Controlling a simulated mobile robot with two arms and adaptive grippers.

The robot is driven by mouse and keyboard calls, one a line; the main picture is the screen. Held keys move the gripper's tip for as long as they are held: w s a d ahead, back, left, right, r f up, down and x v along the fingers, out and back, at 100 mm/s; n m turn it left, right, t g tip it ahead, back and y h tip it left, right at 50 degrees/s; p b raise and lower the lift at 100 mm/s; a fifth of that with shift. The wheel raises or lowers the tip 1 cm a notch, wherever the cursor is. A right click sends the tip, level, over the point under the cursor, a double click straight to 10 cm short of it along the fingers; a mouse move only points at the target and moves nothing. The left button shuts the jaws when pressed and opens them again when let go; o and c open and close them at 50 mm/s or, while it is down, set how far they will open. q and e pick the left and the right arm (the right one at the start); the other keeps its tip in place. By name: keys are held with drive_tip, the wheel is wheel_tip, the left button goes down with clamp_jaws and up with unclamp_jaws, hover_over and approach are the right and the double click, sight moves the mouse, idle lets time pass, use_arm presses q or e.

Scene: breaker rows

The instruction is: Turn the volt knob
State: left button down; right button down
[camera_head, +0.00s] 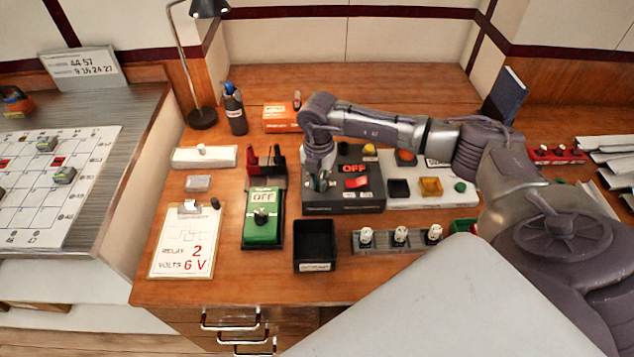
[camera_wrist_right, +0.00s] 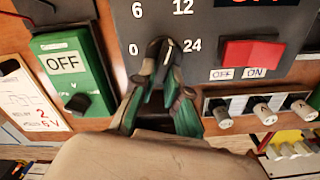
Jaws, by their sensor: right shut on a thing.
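The dark grey power box (camera_head: 372,203) stands on the desk, with a red OFF display (camera_head: 354,169) and a red OFF/ON switch (camera_head: 356,183). In the right wrist view the black volt knob (camera_wrist_right: 164,50) sits among the marks 0, 6, 12 and 24. A pale line on it points roughly upward, between 6 and 12 or near 12; I cannot tell exactly. My right gripper (camera_head: 320,183) is at the box's left side, its fingers (camera_wrist_right: 163,75) shut on the knob from both sides. The fingers partly hide the knob. My left gripper is not in view.
A clipboard (camera_head: 170,262) reads RELAY 2, VOLTS 6 V. A green meter (camera_head: 263,230) showing OFF stands left of the box. A black tray (camera_head: 315,238) and a strip with three relays (camera_head: 383,247) lie in front. A board with coloured parts (camera_head: 415,200) lies to the right.

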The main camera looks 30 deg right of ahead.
drive_tip(key=n+b, duration=0.1)
drive_tip(key=n, duration=0.1)
drive_tip(key=n+b, duration=0.1)
drive_tip(key=n, duration=0.2)
drive_tip(key=shift+s+d+n+b, duration=0.15)
drive_tip(key=shift+d+n+b, duration=0.15)
drive_tip(key=shift+b, duration=0.1)
drive_tip(key=shift+d+n+b, duration=0.15)
drive_tip(key=shift+n+b, duration=0.7)
drive_tip(key=shift+n, duration=0.85)
drive_tip(key=shift+r, duration=0.1)
drive_tip(key=c, duration=1.2)
unclamp_jaws()
drive_tip(key=shift+s, duration=0.1)
wheel_tip(320, 180, up, 12)
